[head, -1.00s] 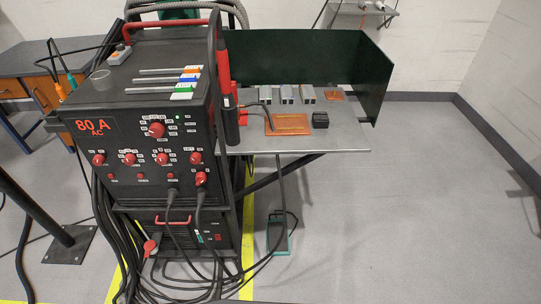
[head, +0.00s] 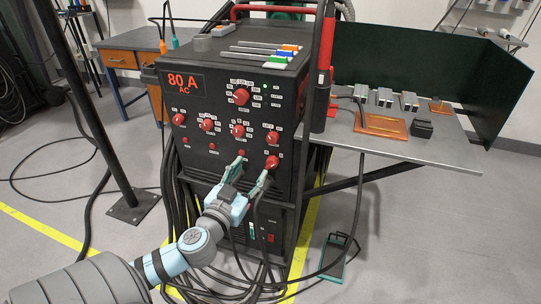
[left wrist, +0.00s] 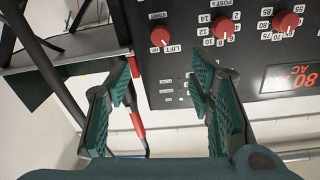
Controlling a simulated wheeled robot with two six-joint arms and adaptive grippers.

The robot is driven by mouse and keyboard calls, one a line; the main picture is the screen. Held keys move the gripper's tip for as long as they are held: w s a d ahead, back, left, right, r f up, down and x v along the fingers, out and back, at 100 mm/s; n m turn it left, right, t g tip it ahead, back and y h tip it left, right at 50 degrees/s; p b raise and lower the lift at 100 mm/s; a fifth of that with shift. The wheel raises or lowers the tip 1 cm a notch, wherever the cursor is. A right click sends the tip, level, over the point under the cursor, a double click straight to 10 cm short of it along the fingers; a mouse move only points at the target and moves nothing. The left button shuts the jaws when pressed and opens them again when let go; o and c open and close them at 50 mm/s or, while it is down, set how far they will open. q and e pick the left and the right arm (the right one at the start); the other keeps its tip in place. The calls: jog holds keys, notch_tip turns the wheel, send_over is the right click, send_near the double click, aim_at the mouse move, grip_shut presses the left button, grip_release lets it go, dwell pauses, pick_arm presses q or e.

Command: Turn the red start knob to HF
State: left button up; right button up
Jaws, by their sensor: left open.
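The red start knob (head: 272,137) is at the right end of the middle knob row on the black machine's front panel. In the left wrist view the panel is upside down; the start knob (left wrist: 160,37) shows at top, with START, LIFT and HF marks around it. I cannot tell surely which mark it points to. My left gripper (head: 252,174) is open and empty, below and in front of that knob in the head view. In the wrist view its two green fingers (left wrist: 163,85) stand apart, with the knob beyond their tips. My right gripper is not in view.
Other red knobs (head: 238,130) sit left of the start knob, and one (head: 272,162) sits just below it. Cables hang from the panel's lower part. A grey side table (head: 450,140) with metal blocks stands at right. A dark post (head: 90,110) stands at left.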

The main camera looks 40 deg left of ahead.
aim_at(271, 141)
pick_arm(q)
jog(key=x, duration=1.4)
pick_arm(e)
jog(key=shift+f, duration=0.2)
pick_arm(q)
jog(key=shift+c, duration=0.6)
grip_shut()
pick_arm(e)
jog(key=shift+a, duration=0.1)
